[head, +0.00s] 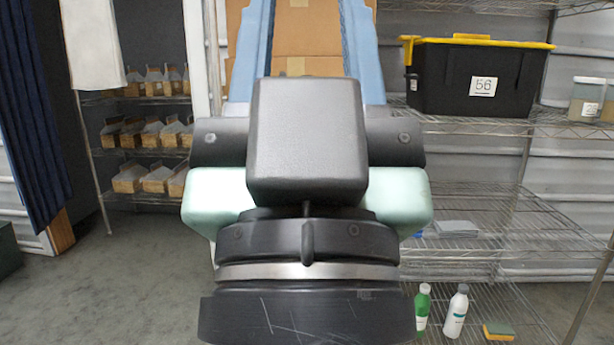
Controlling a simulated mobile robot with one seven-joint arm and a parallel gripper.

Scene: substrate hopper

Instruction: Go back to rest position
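Dark and pale green links of my own arm fill the middle of the head view and hide what lies behind them. No gripper fingers show, so my gripper is not in view. Whether anything is held cannot be seen. Two blue rails (249,50) rise behind the arm, with brown cardboard (308,38) between them; their lower parts are hidden.
A wire shelf (470,122) at right holds a black bin (440,85) with a yellow lid and a clear tub (586,98). Below stand a green bottle (422,310), a white bottle (456,315) and a sponge (498,331). Floor (120,280) at left is clear.

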